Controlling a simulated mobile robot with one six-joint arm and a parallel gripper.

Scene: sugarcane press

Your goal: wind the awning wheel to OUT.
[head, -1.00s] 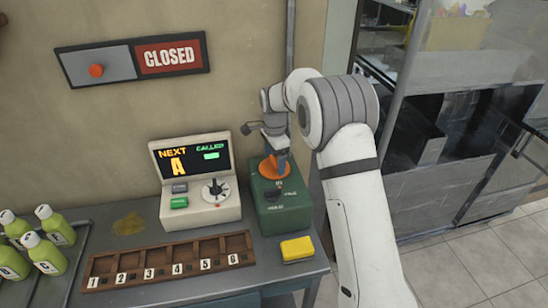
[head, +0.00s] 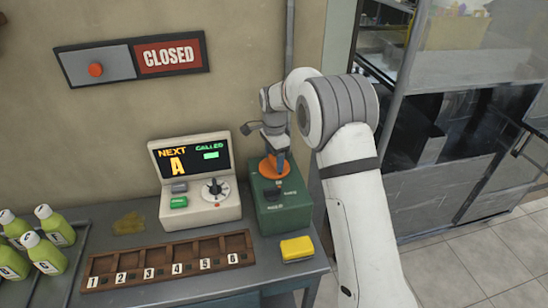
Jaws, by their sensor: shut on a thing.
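The awning wheel (head: 266,169) appears as an orange wheel on top of a green box (head: 294,216) at the right end of the counter. My gripper (head: 279,163) reaches down onto it from above and is shut on it, hiding part of the wheel. A dark pointer or knob shows on the box's sloped front below the wheel. The small lettering beside it is too blurred to read, so I cannot tell which mark the wheel stands at.
A white console (head: 199,207) with a screen and dial stands just left of the green box. A yellow sponge (head: 297,248) and a numbered wooden rack (head: 166,265) lie in front. Green bottles (head: 55,227) stand far left. A CLOSED sign (head: 170,56) hangs on the wall.

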